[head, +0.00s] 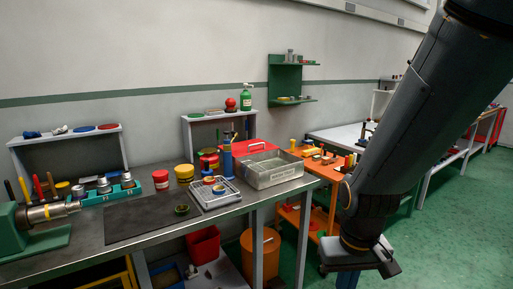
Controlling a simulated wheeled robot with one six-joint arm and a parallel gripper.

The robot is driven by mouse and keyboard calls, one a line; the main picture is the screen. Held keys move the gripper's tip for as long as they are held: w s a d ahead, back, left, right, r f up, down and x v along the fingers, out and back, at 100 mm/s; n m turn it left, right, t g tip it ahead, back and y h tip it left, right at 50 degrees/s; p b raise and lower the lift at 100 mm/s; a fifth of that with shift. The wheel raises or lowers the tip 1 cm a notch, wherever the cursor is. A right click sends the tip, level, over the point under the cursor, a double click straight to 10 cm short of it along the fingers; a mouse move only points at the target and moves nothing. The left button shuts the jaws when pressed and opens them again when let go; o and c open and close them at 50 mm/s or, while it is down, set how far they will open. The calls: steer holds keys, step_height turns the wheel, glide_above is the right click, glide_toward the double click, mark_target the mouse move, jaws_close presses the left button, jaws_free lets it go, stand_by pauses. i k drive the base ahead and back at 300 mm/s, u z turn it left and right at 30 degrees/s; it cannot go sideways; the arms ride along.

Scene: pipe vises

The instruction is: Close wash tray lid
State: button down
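The wash tray (275,178) is a grey metal box with a label on its front, near the right end of the steel workbench. Its red lid (262,151) with a handle stands raised behind it, so the tray's top is open. My gripper (358,268) hangs low on the right, at the end of my dark arm, over the green floor. It is apart from the tray and lid, to their right and lower in the picture. Its fingers are too dark and unclear to tell open from shut.
A wire rack (213,195) with small parts stands left of the tray. A blue upright bottle (227,157) and a red-and-yellow tin (209,160) are behind the rack. An orange cart (326,173) stands right of the bench. Green floor (440,230) is clear at the right.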

mark_target(242, 149)
steer(key=z, duration=0.7)
steer(key=i, duration=0.95)
steer(key=u, duration=0.5)
steer(key=i, duration=0.6)
steer(key=u, duration=0.55)
